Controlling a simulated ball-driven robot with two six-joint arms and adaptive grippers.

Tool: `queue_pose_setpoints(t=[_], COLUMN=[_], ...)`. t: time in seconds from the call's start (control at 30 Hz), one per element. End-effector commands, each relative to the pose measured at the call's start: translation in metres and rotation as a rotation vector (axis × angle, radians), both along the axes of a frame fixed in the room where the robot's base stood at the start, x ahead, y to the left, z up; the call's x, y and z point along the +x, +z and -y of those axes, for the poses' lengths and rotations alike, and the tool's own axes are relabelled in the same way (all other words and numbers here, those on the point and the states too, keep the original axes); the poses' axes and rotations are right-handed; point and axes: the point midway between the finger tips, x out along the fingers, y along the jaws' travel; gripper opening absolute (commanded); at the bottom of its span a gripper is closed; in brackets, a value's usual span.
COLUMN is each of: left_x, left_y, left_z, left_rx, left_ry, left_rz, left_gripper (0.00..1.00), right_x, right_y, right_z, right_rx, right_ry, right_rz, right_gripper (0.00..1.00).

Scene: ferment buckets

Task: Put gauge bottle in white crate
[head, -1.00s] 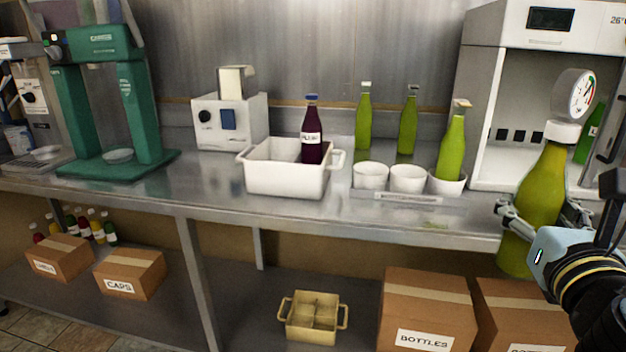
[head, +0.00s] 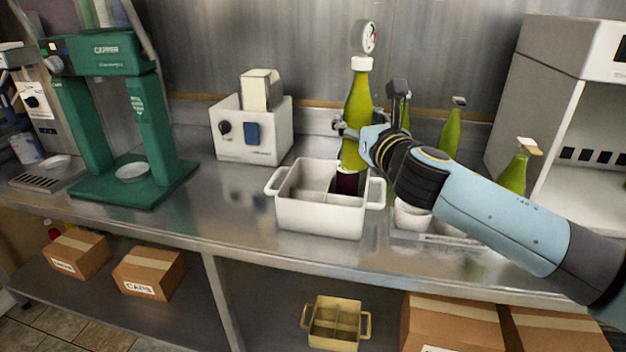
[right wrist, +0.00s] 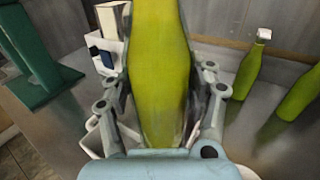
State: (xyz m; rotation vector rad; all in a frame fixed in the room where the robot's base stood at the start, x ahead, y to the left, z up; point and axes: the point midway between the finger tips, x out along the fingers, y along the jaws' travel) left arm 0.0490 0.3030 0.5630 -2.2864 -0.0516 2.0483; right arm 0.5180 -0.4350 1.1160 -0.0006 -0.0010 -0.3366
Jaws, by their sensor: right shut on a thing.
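The gauge bottle (head: 357,105) is green with a white cap and a round dial on top. My right gripper (head: 358,130) is shut on it and holds it upright over the back right part of the white crate (head: 318,217). In the right wrist view the bottle (right wrist: 158,70) stands between both fingers (right wrist: 160,95). The white crate has inner dividers, and its left compartments look empty. A dark purple bottle (head: 347,183) stands in the crate, mostly hidden behind the gauge bottle and gripper. My left gripper is not in view.
A white device (head: 250,135) stands behind the crate. A green capper (head: 120,130) is at left. Green bottles (head: 452,125) and white cups (head: 411,216) are at right, partly behind my arm. Bare counter (head: 220,215) lies left of the crate.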

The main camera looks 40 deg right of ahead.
Motion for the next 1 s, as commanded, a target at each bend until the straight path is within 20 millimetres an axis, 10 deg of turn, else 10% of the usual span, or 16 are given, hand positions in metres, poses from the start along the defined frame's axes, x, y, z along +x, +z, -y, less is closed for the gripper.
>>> queue_pose_setpoints(t=[0.4,1.0], left_x=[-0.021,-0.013], left_y=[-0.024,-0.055], left_z=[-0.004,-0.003], left_rx=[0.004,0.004], left_ry=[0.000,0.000], left_rz=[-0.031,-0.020], left_gripper=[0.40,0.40], right_x=[0.061,0.072], right_y=[-0.055,-0.103], right_z=[-0.066,-0.078], right_rx=[0.005,0.001], right_ry=[0.001,0.001], right_rz=[0.004,0.003], right_gripper=[0.00,0.00])
